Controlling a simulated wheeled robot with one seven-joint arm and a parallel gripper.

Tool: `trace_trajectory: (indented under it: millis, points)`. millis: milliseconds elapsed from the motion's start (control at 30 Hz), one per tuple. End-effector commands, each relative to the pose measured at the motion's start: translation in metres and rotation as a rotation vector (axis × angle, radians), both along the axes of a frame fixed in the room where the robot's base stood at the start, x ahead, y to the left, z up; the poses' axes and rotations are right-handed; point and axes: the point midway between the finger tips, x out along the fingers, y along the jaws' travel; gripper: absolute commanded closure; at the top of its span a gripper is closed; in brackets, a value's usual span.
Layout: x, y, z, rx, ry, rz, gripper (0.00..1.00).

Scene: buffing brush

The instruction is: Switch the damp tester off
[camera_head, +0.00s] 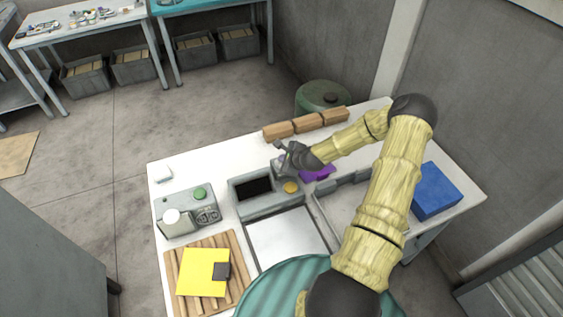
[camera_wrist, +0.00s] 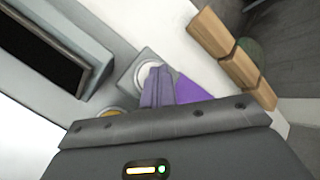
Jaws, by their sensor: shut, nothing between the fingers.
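A grey device with a dark screen (camera_head: 258,205) stands mid-table, with a yellow round button (camera_head: 291,187) at its right. I cannot tell for sure whether this is the damp tester, since no label is readable. My gripper (camera_head: 280,158) is at the device's back right corner, shut and empty. In the wrist view, the shut fingertips (camera_wrist: 158,72) overlap a pale round button (camera_wrist: 146,71) on a grey block beside the screen (camera_wrist: 40,50). Whether they touch it is unclear. The yellow button is partly hidden behind my gripper there (camera_wrist: 108,113).
A grey machine with a green button (camera_head: 199,193) stands left. A purple item (camera_head: 318,174) lies right of my gripper, wooden blocks (camera_head: 307,123) behind. A blue box (camera_head: 436,190) stands right. A yellow pad (camera_head: 200,272) lies on a slatted wooden board (camera_head: 232,245) at front left.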

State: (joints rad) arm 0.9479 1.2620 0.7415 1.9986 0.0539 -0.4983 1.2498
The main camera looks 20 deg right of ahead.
Motion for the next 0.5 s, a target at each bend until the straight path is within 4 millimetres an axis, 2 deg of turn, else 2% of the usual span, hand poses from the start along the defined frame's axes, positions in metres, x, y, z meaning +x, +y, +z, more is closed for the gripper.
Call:
trace_trajectory:
  millis: [333,500]
  points:
    - [-0.0006,-0.0006,-0.0001,0.001,0.002,-0.002,1.00]
    - [-0.0004,-0.0006,0.0063,0.000,0.002,-0.001,1.00]
